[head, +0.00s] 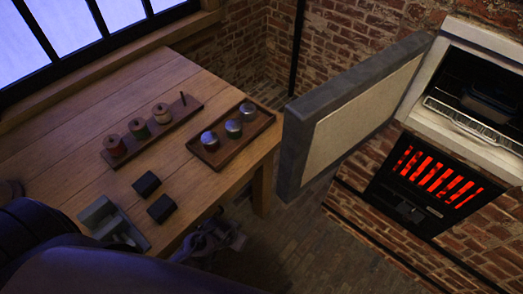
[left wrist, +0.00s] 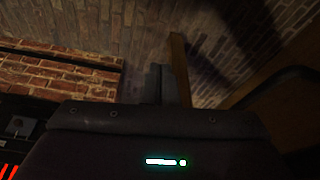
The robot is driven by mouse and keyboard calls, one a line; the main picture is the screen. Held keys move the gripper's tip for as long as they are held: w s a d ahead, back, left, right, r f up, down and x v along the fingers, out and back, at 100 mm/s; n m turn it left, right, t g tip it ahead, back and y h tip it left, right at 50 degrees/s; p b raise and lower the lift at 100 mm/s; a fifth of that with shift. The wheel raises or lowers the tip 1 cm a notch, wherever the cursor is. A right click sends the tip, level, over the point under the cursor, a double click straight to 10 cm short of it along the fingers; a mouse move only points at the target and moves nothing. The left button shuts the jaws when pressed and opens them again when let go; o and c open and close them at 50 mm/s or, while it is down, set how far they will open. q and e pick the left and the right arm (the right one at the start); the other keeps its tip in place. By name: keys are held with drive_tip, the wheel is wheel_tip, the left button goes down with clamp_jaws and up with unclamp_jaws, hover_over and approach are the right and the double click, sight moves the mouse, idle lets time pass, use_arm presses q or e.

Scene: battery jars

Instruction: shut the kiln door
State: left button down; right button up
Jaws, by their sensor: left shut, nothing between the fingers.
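The kiln door (head: 355,112), a thick grey slab with a pale inner panel, stands wide open, swung out to the left of the kiln (head: 466,128). The kiln's mouth is uncovered and shows a wire rack (head: 470,122) and a dark container (head: 493,98). My left gripper (head: 228,236) is low beside the table's front edge, left of and below the door and apart from it. It is shut and empty; its dark fingers also show in the left wrist view (left wrist: 162,85). My right gripper is out of view.
A wooden table (head: 105,92) at left holds a spool rack (head: 150,132), a tray (head: 262,122) with three lidded jars, two black blocks (head: 147,184) and a grey holder (head: 112,222). A red-glowing grate (head: 437,180) lies below the kiln mouth. Floor (head: 330,245) below the door looks clear.

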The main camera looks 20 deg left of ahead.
use_arm(q)
drive_tip(key=w+r+t+h+p, duration=0.15)
drive_tip(key=w+r, duration=0.25)
drive_tip(key=r, duration=0.4)
drive_tip(key=w+a+r+t+h+b, duration=0.1)
drive_tip(key=w+r+t+h, duration=0.2)
drive_tip(key=r, duration=0.4)
drive_tip(key=w+r+t+h+p, duration=0.1)
drive_tip(key=w+r+t, duration=0.1)
drive_tip(key=w+r, duration=0.45)
drive_tip(key=s+a+r+n+g+h, duration=0.2)
drive_tip(key=s+a+r+g+h, duration=0.15)
drive_tip(key=r+h, duration=0.35)
drive_tip(key=s+a+r+n+g+h, duration=0.25)
drive_tip(key=s+r+h, duration=0.2)
drive_tip(key=r, duration=0.55)
drive_tip(key=s+p+x, duration=0.3)
drive_tip(key=p+x, duration=0.1)
drive_tip(key=x, duration=0.9)
drive_tip(key=shift+w+d+t, duration=0.35)
drive_tip(key=shift+w+d, duration=0.1)
drive_tip(key=shift+w, duration=0.1)
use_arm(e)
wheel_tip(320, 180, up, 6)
